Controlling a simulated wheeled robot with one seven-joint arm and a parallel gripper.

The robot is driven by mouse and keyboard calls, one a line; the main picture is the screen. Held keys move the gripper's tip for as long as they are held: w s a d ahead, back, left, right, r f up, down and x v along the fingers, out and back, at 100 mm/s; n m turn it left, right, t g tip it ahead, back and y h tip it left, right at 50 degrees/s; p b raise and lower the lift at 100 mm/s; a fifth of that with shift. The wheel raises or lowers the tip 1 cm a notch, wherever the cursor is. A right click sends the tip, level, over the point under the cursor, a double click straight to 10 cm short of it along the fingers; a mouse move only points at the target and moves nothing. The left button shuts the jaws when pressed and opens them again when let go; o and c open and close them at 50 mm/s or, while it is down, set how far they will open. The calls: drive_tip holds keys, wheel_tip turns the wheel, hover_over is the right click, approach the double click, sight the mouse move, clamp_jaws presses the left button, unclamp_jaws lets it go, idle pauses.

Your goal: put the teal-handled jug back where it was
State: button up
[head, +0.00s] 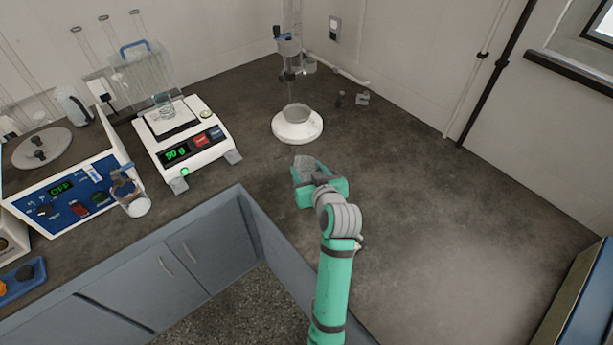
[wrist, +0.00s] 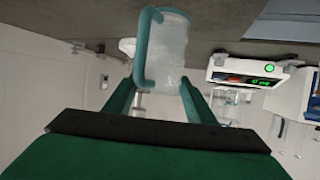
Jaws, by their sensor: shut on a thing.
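My gripper (head: 318,183) is over the dark counter right of the scale, with its two fingers closed around the clear jug. The jug (wrist: 172,52) shows in the wrist view between the fingertips, with its teal handle (wrist: 141,45) on the left side. In the head view, only a greyish part of the jug (head: 304,162) shows beyond my gripper; the rest is hidden. I cannot tell whether the jug touches the counter.
A scale (head: 185,135) reading 50 g bears a small glass beaker. Left of it is the blue-fronted shaker (head: 70,185), reading OFF, with a small jug (head: 132,203) beside it. A stand with a round white base (head: 297,127) is behind my gripper. The counter to the right is clear.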

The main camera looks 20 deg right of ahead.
sight(309, 179)
wheel_tip(309, 179, down, 3)
drive_tip(key=shift+f, duration=0.1)
drive_tip(key=shift+s+d+f, duration=0.1)
drive_tip(key=shift+d+f, duration=0.15)
drive_tip(key=shift+d, duration=0.1)
drive_tip(key=o, duration=1.3)
drive_tip(key=shift+a, duration=0.15)
drive_tip(key=shift+r, duration=0.1)
